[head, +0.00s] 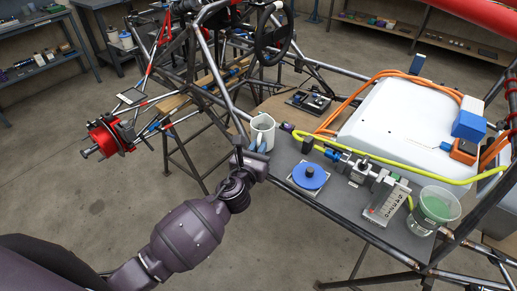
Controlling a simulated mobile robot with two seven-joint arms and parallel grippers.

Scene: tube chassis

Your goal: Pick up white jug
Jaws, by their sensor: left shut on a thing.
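The white jug (262,130) stands near the left end of the grey chassis panel, with its open top showing. My left gripper (257,150) is at the near side of the jug, low on its wall, and is shut on it. The fingertips are small in the picture and the gripper body partly covers the jug's lower part. I cannot tell whether the jug is clear of the surface below. My right gripper is out of view.
A blue disc on a square plate (310,175) lies right of the jug. Beyond it are fittings, a flow meter (388,203) and a clear cup with green contents (434,210). A yellow hose (400,167) crosses behind. Chassis tubes (226,105) rise left of the jug.

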